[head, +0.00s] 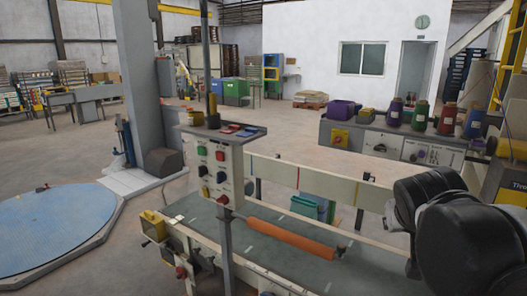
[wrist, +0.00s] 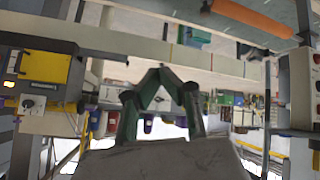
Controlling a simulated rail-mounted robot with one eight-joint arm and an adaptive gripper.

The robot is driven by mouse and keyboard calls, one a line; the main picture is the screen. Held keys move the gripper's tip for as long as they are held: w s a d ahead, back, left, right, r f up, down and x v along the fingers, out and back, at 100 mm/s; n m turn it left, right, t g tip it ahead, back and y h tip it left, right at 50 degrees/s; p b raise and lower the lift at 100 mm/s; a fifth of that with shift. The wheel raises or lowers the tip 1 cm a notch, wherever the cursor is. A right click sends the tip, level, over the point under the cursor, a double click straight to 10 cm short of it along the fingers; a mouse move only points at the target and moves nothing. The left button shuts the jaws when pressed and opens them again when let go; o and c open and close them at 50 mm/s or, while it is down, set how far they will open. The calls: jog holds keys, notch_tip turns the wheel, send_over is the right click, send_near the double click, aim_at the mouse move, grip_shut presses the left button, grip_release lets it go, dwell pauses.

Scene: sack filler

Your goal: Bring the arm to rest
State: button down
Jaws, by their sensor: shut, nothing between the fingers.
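My gripper (wrist: 158,76) shows in the wrist view, its two dark green fingers coming together at the tips. It is shut and holds nothing. The wrist view is upside down, and a pale conveyor side rail runs across it beyond the fingers. In the head view, black rounded links of my arm fill the right edge. They hang beside the conveyor (head: 262,255), and I cannot make out the gripper there.
A control post (head: 217,172) with coloured buttons stands in front of the conveyor. An orange roller (head: 290,238) lies across the belt. A blue round platform (head: 50,228) is at the left, with open floor beyond.

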jog(key=s+a+f+y, duration=0.2)
jog(key=s+a+f, duration=0.2)
jog(key=s, duration=0.2)
jog(key=s+a+f+n+g+y, duration=0.1)
jog(key=s+a+f+y, duration=0.1)
jog(key=s+a+f, duration=0.2)
jog(key=s+a, duration=0.1)
jog(key=s, duration=0.2)
jog(key=shift+s+a+g, duration=0.25)
jog(key=shift+s+g, duration=0.05)
